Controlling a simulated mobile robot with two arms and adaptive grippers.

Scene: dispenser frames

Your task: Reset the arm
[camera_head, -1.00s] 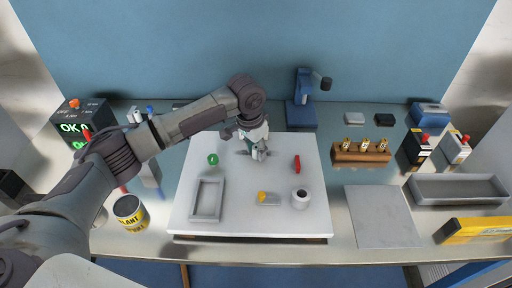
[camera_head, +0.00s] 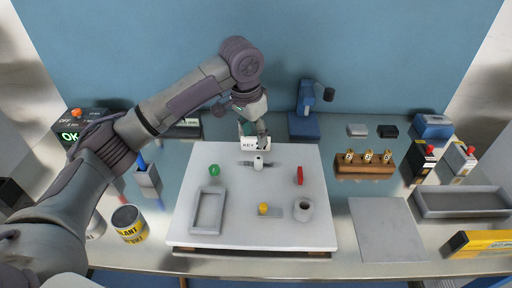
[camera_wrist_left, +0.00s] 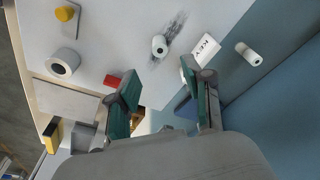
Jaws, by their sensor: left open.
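My left arm comes in from the left. Its gripper (camera_head: 257,132) is over the back edge of the white board (camera_head: 240,220), with its jaws apart and nothing seen between them. The green-lined fingers show in the left wrist view (camera_wrist_left: 166,92). A small white cylinder (camera_head: 258,163) stands on a dark smudge on the board, apart from the gripper; the wrist view shows it too (camera_wrist_left: 159,45). A white KEY card (camera_head: 249,143) is behind it, partly covered by the gripper. My right gripper is not seen.
A blue stand (camera_head: 304,122) is near the gripper's right. A grey mat (camera_head: 388,230) lies bare.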

